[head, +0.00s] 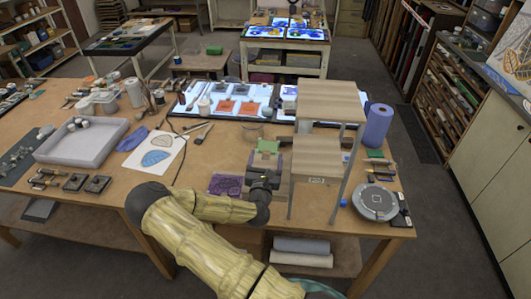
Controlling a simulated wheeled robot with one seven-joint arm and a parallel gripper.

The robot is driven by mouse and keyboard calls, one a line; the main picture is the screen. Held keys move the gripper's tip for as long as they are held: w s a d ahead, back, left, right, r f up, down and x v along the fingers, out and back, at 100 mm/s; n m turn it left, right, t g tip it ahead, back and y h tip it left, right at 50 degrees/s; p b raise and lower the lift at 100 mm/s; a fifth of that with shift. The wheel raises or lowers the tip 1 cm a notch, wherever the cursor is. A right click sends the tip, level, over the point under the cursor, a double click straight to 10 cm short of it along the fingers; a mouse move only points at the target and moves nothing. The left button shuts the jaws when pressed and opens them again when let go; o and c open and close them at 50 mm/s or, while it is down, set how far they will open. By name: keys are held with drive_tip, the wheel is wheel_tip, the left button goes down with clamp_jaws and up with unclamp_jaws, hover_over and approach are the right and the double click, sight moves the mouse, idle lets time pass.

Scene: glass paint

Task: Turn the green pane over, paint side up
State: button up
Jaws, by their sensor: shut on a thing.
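The green pane (267,146) is a small light-green piece near the middle of the wooden workbench, just left of the wooden stand. My gripper (265,156) reaches it from the near side and is shut on it. The dark wrist and the gripper body hide the pane's near part. The pane is too small here to tell which face carries the paint, or whether it touches anything beneath it.
A two-level wooden stand (318,150) is close on the right. A lit panel with coloured panes (232,100) lies behind. A purple textured piece (225,184) lies at the front left, and a round grey device (376,202) at the right. A shallow tray (82,140) stands left.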

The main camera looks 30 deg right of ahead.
drive_tip(key=shift+r+n+g+y+p, duration=0.1)
drive_tip(key=shift+n+g+y+p, duration=0.3)
drive_tip(key=shift+n+p, duration=0.3)
wheel_tip(320, 180, down, 8)
drive_tip(key=b, duration=0.7)
drive_tip(key=o, duration=1.1)
drive_tip(key=shift+s, duration=0.15)
drive_tip(key=b+v, duration=0.1)
drive_tip(key=v, duration=0.5)
drive_tip(key=shift+s+a, duration=0.25)
drive_tip(key=shift+s, duration=0.1)
idle(0.4)
